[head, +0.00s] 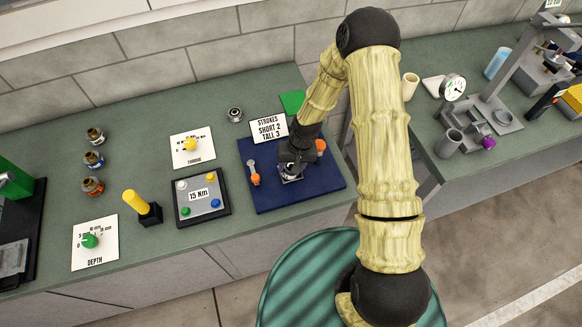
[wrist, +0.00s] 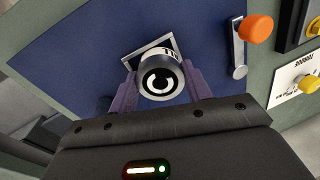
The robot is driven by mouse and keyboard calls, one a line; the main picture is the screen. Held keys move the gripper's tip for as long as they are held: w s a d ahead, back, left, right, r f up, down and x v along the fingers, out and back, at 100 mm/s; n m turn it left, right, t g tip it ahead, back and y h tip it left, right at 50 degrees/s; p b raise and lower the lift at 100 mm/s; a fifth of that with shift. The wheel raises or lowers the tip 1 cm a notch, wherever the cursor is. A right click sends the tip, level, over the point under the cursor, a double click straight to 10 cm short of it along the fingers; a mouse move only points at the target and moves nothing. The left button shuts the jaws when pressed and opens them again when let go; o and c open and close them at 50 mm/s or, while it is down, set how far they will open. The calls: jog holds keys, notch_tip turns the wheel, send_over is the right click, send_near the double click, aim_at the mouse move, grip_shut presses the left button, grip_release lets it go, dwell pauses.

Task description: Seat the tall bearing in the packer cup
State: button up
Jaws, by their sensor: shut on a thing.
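My gripper (wrist: 160,90) is shut on a dark cylinder with a white lettered band and a white ring mark on its top face, which appears to be the tall bearing (wrist: 160,80). Its lettering is partly hidden. A grey square metal piece (wrist: 138,56), apparently the packer cup's mount, lies right behind and under it on the blue base. In the head view my gripper (head: 291,164) points down over the blue base (head: 315,190), at this grey metal piece (head: 292,176). I cannot tell whether the bearing is inside the cup or above it.
Levers with orange knobs stand left (head: 255,179) and right (head: 320,146) of my gripper. A strokes sign (head: 269,128) stands behind. Another metal ring (head: 235,114) sits on the green bench. A 15 Nm panel (head: 201,195) and a yellow-handled tool (head: 135,203) are to the left.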

jog(key=shift+r, duration=0.15)
notch_tip(320, 180, up, 10)
jog(key=b, duration=0.3)
jog(key=shift+d+f, duration=0.1)
jog(key=shift+f, duration=0.1)
dwell(0.5)
